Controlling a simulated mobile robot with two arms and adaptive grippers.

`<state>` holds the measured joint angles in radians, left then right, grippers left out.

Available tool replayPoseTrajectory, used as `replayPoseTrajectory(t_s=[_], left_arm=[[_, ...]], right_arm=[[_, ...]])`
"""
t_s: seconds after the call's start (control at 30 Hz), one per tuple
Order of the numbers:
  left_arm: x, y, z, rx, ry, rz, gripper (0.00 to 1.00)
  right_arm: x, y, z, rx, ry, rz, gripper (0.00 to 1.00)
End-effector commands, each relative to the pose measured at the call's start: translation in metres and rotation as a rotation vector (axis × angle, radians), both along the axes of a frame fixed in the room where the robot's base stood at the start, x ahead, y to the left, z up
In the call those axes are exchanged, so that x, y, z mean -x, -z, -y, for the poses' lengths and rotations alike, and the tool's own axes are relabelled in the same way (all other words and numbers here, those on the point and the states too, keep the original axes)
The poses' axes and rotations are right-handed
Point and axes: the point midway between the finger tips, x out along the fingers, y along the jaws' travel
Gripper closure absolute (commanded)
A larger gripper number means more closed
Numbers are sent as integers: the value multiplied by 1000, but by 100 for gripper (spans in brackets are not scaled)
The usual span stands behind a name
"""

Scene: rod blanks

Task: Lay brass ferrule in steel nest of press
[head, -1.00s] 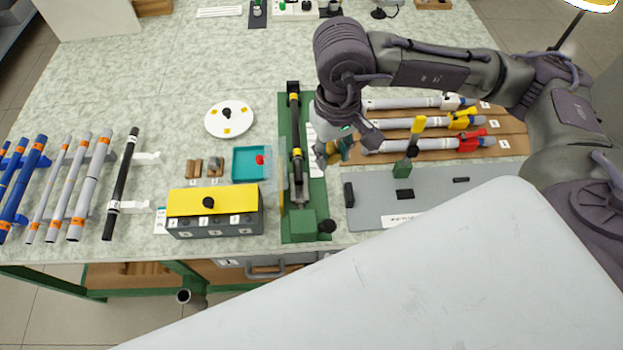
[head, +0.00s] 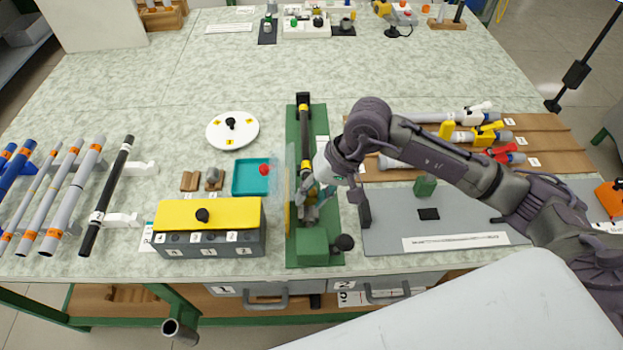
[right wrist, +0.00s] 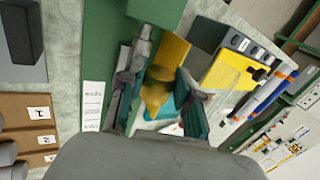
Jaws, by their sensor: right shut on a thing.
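The brass ferrule (right wrist: 157,90) shows between the two fingers of my right gripper (right wrist: 155,78) in the right wrist view. My right gripper is shut on it. In the head view my right gripper (head: 314,196) hangs over the green press (head: 318,247), near the grey steel nest (head: 305,216). In the right wrist view a grey steel part (right wrist: 142,48) of the press lies just beyond the ferrule. The fingers largely hide the ferrule in the head view. I cannot tell whether it touches the nest. My left gripper is not in view.
A clear guard with a yellow edge (head: 287,206) stands along the press's left side. A teal tray (head: 243,191) and a yellow-topped box (head: 170,213) are to the left. A grey board (head: 385,227) lies to the right.

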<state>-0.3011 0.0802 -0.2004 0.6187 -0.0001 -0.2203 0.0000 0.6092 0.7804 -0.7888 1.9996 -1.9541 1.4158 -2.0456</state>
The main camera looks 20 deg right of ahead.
Motion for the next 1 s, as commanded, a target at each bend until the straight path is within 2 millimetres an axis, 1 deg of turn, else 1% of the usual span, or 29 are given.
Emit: replayPoseTrajectory(t_s=[0.03,0.17,0.57,0.73,0.87,1.0], left_arm=[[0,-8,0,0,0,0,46],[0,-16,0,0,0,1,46],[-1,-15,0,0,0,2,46],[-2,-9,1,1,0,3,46],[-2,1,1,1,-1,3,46],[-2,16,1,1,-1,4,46]], right_arm=[[-3,0,0,-26,24,-3,86],[-11,3,1,-65,65,8,86],[-14,6,2,-75,75,14,86],[-14,7,2,-75,76,15,86],[-13,9,2,-76,75,17,86],[-13,24,2,-76,75,14,86]])
